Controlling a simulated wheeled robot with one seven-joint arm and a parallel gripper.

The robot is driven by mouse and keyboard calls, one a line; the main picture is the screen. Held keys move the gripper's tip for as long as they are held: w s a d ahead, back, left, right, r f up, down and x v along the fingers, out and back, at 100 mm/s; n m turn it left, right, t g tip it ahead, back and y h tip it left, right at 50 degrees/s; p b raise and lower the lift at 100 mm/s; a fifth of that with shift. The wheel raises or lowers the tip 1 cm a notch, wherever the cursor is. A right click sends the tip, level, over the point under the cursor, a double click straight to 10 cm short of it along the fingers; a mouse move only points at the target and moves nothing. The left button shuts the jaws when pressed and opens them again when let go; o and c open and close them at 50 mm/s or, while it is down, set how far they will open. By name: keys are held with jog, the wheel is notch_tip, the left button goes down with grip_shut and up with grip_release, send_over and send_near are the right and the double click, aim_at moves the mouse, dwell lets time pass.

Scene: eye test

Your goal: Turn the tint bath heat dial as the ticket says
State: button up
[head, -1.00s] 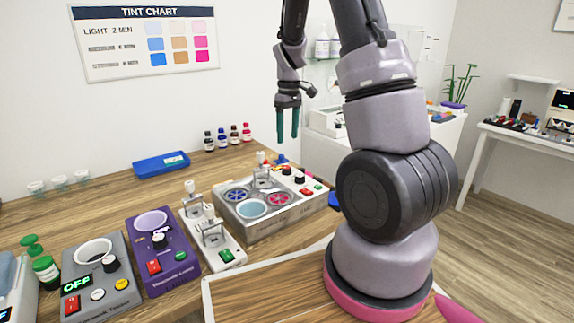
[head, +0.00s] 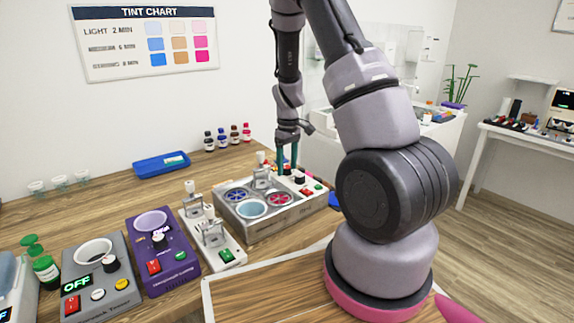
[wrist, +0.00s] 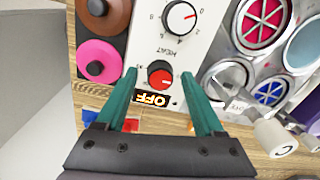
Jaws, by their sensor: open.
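The tint bath (head: 240,225) is a pale box with fan-like wells, a pale blue basin and a control panel at its right end. In the wrist view the panel (wrist: 146,40) appears upside down. The numbered dial lies beyond the fingertips. I see no readable ticket.
Brown (wrist: 105,14) and pink (wrist: 98,62) discs with dark knobs lie beside the panel. A white clamp-like device (head: 222,240), a purple unit (head: 165,255) and a grey unit (head: 118,285) stand left. Small bottles (head: 222,138) and a blue tray (head: 150,168) stand behind.

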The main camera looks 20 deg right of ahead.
grip_shut()
jog(key=shift+m, duration=0.3)
jog(key=m, duration=0.5)
jog(key=shift+r, duration=0.1)
jog(key=m, duration=0.6)
jog(key=shift+m, duration=0.3)
jog(key=m, duration=0.6)
jog(key=shift+t, duration=0.3)
jog(key=m, duration=0.5)
jog(key=shift+m, duration=0.3)
